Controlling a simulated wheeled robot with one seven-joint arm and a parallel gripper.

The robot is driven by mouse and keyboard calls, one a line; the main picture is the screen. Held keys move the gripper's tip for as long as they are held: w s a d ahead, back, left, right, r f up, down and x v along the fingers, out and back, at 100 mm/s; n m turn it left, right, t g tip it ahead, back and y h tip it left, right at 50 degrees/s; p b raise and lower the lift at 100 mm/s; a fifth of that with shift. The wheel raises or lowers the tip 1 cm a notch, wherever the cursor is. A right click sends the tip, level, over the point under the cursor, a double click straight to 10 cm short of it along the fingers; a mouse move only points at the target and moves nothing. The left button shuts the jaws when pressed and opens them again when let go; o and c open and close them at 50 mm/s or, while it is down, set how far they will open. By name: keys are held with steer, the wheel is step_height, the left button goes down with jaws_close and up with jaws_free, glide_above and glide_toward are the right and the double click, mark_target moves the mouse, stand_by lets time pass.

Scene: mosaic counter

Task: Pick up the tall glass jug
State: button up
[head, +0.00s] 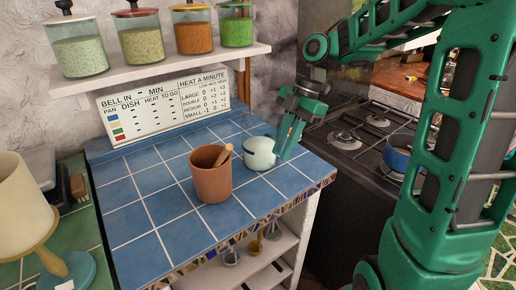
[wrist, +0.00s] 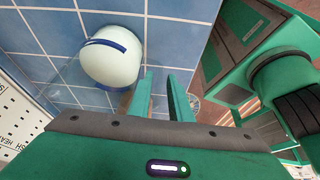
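A tall glass jug is not clearly visible. In the wrist view a faint clear shape (wrist: 72,72) shows beside a round white vessel with a blue band (wrist: 112,62); I cannot tell if it is the jug. The white vessel (head: 259,153) stands on the blue tiled counter (head: 150,212) in the head view. My gripper (head: 288,156) points down just right of it, near the counter's right side. In the wrist view my gripper (wrist: 160,76) has a gap between its fingers, with nothing seen held.
A terracotta pot (head: 211,178) with a wooden utensil stands left of the white vessel. A sign board (head: 165,105) leans at the back, below a shelf (head: 150,72) of glass jars. A stove (head: 352,142) with a blue pan (head: 399,156) is right.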

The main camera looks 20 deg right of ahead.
steer(key=shift+x, duration=1.1)
jaws_close()
steer(key=shift+r, duration=0.1)
stand_by(0.5)
